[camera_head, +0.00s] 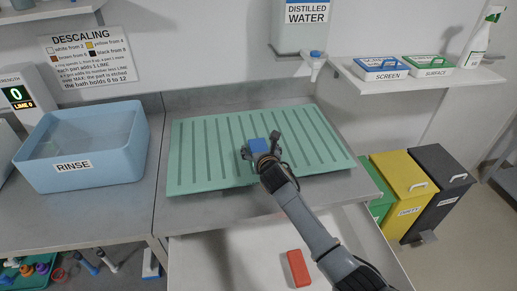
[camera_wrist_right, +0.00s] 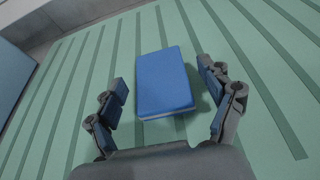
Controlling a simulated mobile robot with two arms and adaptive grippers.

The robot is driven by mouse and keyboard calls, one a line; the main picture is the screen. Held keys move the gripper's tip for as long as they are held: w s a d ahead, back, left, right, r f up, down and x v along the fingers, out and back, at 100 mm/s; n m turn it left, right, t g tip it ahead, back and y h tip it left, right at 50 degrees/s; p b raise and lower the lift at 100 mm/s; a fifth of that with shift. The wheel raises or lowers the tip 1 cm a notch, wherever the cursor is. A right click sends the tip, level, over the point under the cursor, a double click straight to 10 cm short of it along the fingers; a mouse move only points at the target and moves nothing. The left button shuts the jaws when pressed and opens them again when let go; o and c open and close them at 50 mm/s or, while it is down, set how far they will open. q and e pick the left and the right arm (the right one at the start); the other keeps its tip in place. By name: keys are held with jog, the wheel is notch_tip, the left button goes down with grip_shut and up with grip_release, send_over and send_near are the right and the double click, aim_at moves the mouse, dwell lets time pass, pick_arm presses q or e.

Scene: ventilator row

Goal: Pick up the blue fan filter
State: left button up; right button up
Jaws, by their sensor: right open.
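The blue fan filter (camera_wrist_right: 165,80) is a flat blue block with a pale lower edge. It lies on the green ribbed mat (camera_wrist_right: 270,125) between my right gripper's fingers in the right wrist view. In the head view the blue filter (camera_head: 257,145) shows at the tip of my right arm, partly covered by the gripper. My right gripper (camera_head: 262,155) is open, its two fingers (camera_wrist_right: 166,88) on either side of the filter with visible gaps. My left gripper is in neither view.
A blue RINSE tub (camera_head: 72,166) stands left of the mat. A red block (camera_head: 298,268) lies on the pale surface in front. A shelf at right holds SCREEN (camera_head: 382,68) and SURFACE (camera_head: 428,65) trays. Yellow (camera_head: 402,182) and black (camera_head: 442,190) bins stand at right.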

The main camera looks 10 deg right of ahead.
jog(key=c, duration=1)
jog(key=shift+c, duration=0.6)
jog(key=shift+r, duration=0.1)
